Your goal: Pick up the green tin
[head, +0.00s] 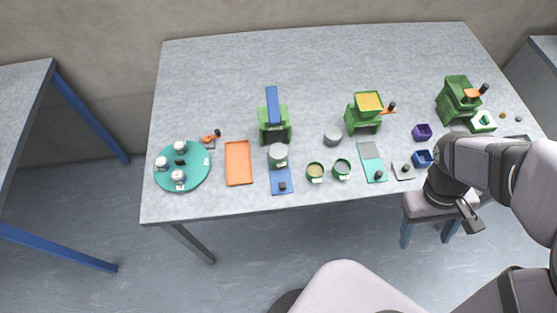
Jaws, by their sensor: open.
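Two small round green tins stand side by side near the front edge of the table. The left green tin (315,172) holds something tan, and the right green tin (342,169) looks grey inside. Both have a small pale label on the front. My gripper (470,218) is off to the right of both tins, by the table's front edge and in front of a stool. It is open and touches neither tin. Its fingertips are small and partly unclear in the head view.
Left of the tins are a blue board (281,184) with a grey pot, an orange tray (238,150) and a teal disc (198,176). Right are a teal board (376,172) and purple (422,132) and blue cups (422,158). Green machines (362,124) stand behind. The table's back is clear.

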